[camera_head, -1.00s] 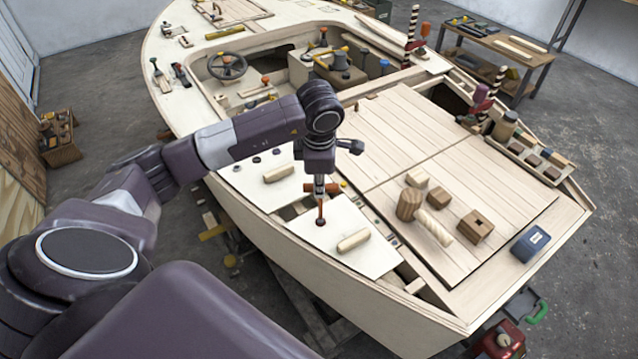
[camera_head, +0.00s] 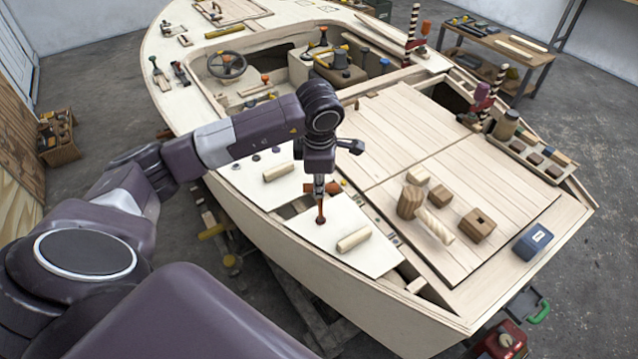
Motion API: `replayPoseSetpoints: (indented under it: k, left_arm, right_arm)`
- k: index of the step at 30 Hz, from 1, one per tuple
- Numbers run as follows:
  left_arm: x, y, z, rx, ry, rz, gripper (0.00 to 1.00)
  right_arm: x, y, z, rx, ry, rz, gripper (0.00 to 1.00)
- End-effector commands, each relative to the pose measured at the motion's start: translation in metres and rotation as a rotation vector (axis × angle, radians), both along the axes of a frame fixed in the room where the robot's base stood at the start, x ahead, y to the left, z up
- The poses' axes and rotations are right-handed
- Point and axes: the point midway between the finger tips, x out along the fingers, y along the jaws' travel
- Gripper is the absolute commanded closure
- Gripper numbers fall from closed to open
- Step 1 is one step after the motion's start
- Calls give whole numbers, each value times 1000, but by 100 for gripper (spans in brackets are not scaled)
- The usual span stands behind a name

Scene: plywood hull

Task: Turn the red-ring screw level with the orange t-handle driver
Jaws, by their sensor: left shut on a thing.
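My left gripper (camera_head: 319,180) points straight down over the hull's near side deck. It is shut on the orange t-handle driver (camera_head: 321,208), which stands about upright below it. The driver's tip meets the light plywood panel (camera_head: 342,230) at a small dark reddish spot (camera_head: 321,221). That spot is where the red-ring screw seems to be, but the driver covers it and it is too small to tell how it sits. Part of the orange handle (camera_head: 333,188) shows beside the fingers. My right gripper is not in view.
A wooden grip block (camera_head: 353,239) lies on the panel just right of the driver, and another (camera_head: 278,172) lies to the left. A mallet (camera_head: 411,203), wood blocks (camera_head: 476,225) and a blue box (camera_head: 532,241) rest on the planked deck. The planks further back are clear.

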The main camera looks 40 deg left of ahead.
Motion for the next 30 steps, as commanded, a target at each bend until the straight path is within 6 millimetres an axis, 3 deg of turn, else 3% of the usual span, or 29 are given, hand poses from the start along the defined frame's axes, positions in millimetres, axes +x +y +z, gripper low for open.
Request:
replayPoseSetpoints:
  k: [24,30]
  left_arm:
    - [0,0,-4,0,-1,-6,100]
    - [1,3,-8,2,-3,-193,100]
  right_arm:
    - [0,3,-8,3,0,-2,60]
    - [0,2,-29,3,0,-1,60]
